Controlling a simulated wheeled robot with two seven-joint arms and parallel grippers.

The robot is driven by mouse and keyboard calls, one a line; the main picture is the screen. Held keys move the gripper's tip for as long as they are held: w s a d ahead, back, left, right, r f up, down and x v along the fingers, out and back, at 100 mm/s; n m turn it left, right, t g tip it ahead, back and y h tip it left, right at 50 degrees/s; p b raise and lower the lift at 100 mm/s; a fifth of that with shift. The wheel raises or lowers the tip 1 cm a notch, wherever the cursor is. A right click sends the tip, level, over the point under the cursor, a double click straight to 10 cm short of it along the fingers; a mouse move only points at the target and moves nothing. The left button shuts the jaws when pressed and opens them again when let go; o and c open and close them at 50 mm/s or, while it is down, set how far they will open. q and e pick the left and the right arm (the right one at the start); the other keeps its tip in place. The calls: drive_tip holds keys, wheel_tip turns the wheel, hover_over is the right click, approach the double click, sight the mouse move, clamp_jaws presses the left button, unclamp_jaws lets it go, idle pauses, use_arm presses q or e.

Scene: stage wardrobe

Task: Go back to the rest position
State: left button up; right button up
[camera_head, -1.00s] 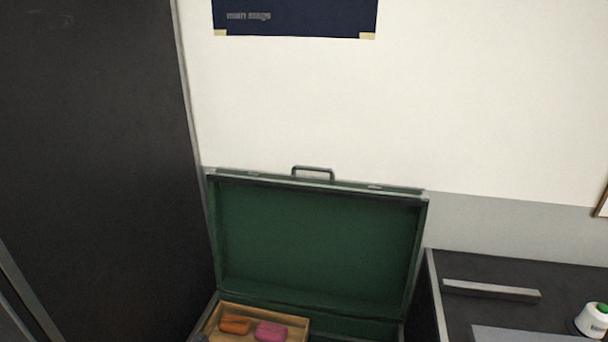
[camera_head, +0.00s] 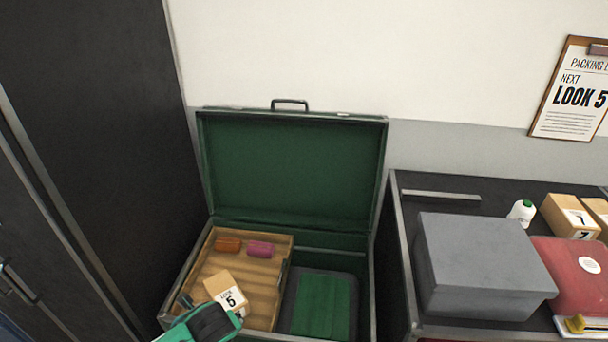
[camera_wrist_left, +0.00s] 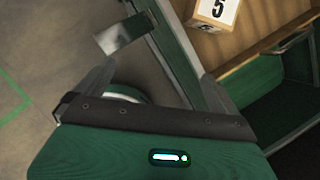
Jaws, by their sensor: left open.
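My left gripper (camera_head: 203,316) shows at the bottom of the head view, green with a dark front, at the near left edge of the open suitcase. In the left wrist view its two fingers (camera_wrist_left: 150,78) stand apart with nothing held between them. A small box marked LOOK 5 (camera_head: 222,288) sits in the wooden tray (camera_head: 258,275) inside the green-lined suitcase (camera_head: 290,165), just beyond the gripper. Part of that box also shows at the top of the left wrist view (camera_wrist_left: 213,10). My right gripper is in neither view.
The tray also holds an orange roll (camera_head: 228,244) and a pink roll (camera_head: 260,249). Green cloth (camera_head: 320,307) lies at the suitcase's right. A dark counter (camera_head: 455,205) on the right carries a grey box (camera_head: 482,262), a red case (camera_head: 580,272) and a white bottle (camera_head: 521,212).

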use_arm(q)
drive_tip(key=s+d+r+n+h, duration=0.1)
drive_tip(key=s+d+n+h, duration=0.25)
drive_tip(key=s+n, duration=0.55)
drive_tip(key=s+a+r+n, duration=0.2)
drive_tip(key=s+a+n, duration=0.55)
drive_tip(key=n, duration=0.95)
wheel_tip(320, 180, down, 27)
drive_tip(key=s+d+g+p, duration=0.1)
drive_tip(key=d+p, duration=0.1)
drive_tip(key=p, duration=0.1)
drive_tip(key=s+a+f+g+y+p, duration=0.1)
drive_tip(key=s+a+f+p, duration=0.2)
drive_tip(key=s+f, duration=1.4)
drive_tip(key=shift+s+a+f+m+g, duration=0.3)
drive_tip(key=shift+s+m, duration=0.1)
drive_tip(key=shift+s, duration=0.85)
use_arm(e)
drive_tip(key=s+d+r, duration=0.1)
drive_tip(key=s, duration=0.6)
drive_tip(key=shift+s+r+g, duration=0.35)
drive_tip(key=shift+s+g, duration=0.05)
